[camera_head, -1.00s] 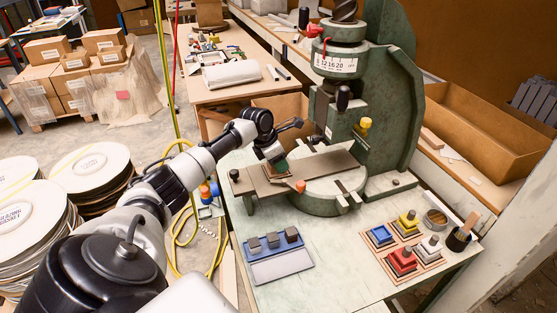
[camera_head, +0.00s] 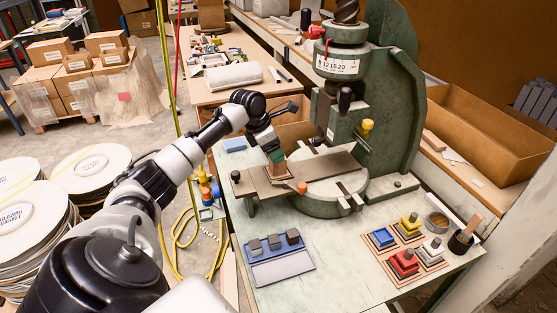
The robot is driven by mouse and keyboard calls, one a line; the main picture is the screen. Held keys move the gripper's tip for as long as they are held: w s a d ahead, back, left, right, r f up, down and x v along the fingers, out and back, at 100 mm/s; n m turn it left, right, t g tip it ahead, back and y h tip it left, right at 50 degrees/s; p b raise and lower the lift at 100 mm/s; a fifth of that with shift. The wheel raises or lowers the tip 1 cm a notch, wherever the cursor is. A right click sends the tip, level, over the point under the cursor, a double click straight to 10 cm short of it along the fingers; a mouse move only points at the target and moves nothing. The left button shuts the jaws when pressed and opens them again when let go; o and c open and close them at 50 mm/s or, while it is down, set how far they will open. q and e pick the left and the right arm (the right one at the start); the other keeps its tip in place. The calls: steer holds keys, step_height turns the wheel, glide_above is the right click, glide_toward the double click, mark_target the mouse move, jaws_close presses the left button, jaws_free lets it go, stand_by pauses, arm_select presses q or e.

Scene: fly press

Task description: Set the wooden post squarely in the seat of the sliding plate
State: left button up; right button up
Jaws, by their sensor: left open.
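The sliding plate (camera_head: 328,167) lies flat across the round green table of the fly press. It has a black knob at its left end and an orange knob (camera_head: 302,187) at its front edge. The wooden post (camera_head: 279,170), small and brown, stands near the plate's left part. My left gripper (camera_head: 276,157) is open just above the post, close around or over its top; the exact gap is too small to tell. The post looks about upright. The seat at its foot is hidden, so I cannot tell how squarely it sits. My right gripper is out of view.
The press column (camera_head: 395,110) rises behind the plate. A blue tray with grey blocks (camera_head: 273,243) stands front left. Coloured stamp-like pieces (camera_head: 405,262) and a brush pot (camera_head: 461,241) are at the right. The bench front middle (camera_head: 340,250) is clear.

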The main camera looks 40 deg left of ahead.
arm_select(q)
steer(key=v, duration=0.6)
stand_by(0.5)
